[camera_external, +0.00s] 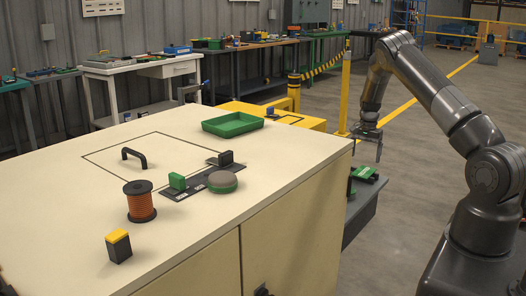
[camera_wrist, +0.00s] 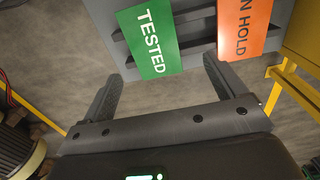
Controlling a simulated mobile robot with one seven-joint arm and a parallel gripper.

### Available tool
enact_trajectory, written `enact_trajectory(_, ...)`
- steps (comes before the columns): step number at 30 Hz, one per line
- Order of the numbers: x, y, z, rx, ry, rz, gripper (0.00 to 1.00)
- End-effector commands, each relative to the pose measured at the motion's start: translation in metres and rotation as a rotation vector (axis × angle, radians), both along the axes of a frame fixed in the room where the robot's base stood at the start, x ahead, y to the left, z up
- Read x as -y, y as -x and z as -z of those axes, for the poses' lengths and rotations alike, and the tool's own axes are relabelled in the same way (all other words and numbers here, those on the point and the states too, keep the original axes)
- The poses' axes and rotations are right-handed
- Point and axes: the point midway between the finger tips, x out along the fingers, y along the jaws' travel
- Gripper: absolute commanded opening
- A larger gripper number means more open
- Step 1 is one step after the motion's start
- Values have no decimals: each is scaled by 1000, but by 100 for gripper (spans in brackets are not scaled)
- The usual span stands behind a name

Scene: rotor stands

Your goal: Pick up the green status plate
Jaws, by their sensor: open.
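The green status plate (camera_wrist: 152,40) reads "TESTED" and lies on a grey slatted rack (camera_wrist: 192,14) in the wrist view. Its near edge shows just beyond the gap between my fingertips. My gripper (camera_wrist: 161,72) is open, with nothing between its fingers. In the external view my gripper (camera_external: 367,150) points down beside the right end of the cream cabinet. It is above a low dark grey stand (camera_external: 360,208) with green on its top (camera_external: 363,172); lettering there is too small to read.
An orange "ON HOLD" plate (camera_wrist: 244,27) lies close to the right of the green one. The cream cabinet (camera_external: 240,205) holds a green tray (camera_external: 232,125), a wire spool (camera_external: 140,201) and small blocks. A yellow post (camera_external: 344,95) stands behind my gripper.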

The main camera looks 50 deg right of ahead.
Motion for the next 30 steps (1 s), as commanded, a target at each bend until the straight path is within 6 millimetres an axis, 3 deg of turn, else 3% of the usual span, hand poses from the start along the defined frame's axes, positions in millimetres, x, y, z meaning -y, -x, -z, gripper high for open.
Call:
enact_trajectory(12, -10, 7, 49, 0, -1, 0, 89)
enact_trajectory(19, -9, 7, 51, 1, 1, -1, 89)
enact_trajectory(30, -9, 7, 51, 1, 0, -1, 60)
